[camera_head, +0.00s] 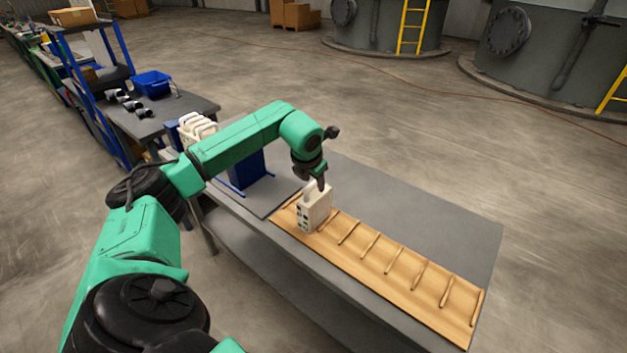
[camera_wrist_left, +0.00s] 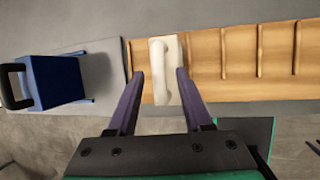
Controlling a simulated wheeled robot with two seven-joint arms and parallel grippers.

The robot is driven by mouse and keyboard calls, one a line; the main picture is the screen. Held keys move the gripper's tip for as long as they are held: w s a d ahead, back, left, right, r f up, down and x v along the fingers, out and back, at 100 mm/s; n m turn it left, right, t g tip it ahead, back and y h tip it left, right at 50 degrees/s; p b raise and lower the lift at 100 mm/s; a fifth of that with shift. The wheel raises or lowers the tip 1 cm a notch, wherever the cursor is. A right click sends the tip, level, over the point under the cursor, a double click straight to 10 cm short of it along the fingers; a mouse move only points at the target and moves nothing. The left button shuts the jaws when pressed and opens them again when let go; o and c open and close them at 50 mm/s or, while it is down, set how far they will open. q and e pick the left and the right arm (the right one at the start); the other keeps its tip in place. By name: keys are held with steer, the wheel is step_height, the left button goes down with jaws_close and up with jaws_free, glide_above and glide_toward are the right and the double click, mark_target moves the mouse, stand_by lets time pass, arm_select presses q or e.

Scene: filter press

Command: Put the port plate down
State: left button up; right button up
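The white port plate (camera_head: 314,213) stands upright at the left end of a long wooden board (camera_head: 425,286) with several raised slats. It looks to be resting on the board, though its bottom edge is hard to make out. My left gripper (camera_head: 321,184) is right above the plate, at its top handle. In the left wrist view the plate's handle (camera_wrist_left: 158,72) lies between the two fingers, which stand apart with a visible gap on the left side. That gripper looks open around the handle. My right gripper is not in view.
A blue stand (camera_head: 248,174) is left of the board, on the same grey table (camera_head: 455,226). Several white handled plates (camera_head: 196,128) are behind my arm. A blue bin (camera_head: 151,83) sits on a side table. The slots right of the plate are empty.

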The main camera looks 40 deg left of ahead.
arm_select(q)
steer(key=shift+r, duration=0.1)
steer(key=shift+s+r, duration=0.1)
steer(key=shift+r, duration=0.1)
steer(key=b+v, duration=0.1)
steer(key=v, duration=1)
steer(key=shift+r+b, duration=0.2)
steer(key=shift+b, duration=0.15)
steer(key=shift+s+d, duration=0.1)
steer(key=shift+d, duration=0.1)
